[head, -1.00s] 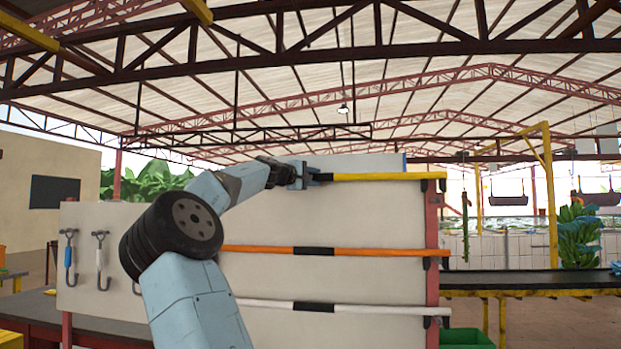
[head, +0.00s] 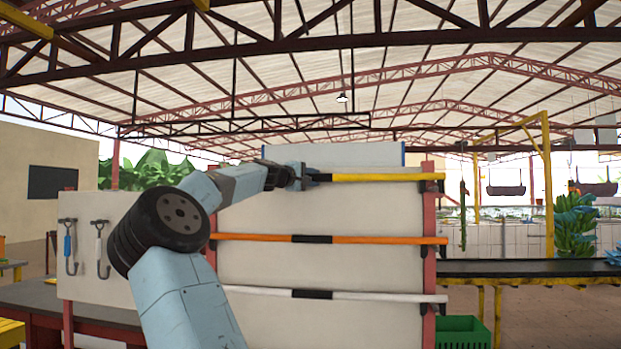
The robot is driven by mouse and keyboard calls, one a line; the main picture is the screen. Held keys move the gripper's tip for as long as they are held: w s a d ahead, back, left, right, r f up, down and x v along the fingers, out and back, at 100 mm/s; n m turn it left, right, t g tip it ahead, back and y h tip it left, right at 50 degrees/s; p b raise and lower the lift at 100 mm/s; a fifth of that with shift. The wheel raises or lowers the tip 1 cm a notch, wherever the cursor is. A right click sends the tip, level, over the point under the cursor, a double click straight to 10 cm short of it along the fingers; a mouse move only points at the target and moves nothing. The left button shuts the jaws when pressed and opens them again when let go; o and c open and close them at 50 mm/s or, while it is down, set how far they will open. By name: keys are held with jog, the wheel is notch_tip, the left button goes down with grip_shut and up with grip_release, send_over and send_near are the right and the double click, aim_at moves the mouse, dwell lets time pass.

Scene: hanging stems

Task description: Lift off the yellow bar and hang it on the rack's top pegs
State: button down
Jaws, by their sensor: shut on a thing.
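The yellow bar (head: 385,177) lies level across the upper part of the rack's pale panel (head: 330,208). My gripper (head: 316,177) is shut on its dark middle section. The bar's right end reaches the right red post, by a dark peg (head: 440,187); I cannot tell whether it touches that peg. The bar's left half and the left top peg are hidden behind my arm. The post's top shows above the bar.
An orange bar (head: 370,240) and a white bar (head: 375,297) hang lower on the rack. Hooks (head: 98,248) hang on a board at left. A green crate (head: 462,333) stands at lower right. A dark conveyor (head: 530,268) runs right of the rack.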

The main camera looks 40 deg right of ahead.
jog(key=shift+f, duration=0.75)
dwell(0.6)
jog(key=c, duration=0.7)
grip_release()
jog(key=shift+o, duration=0.2)
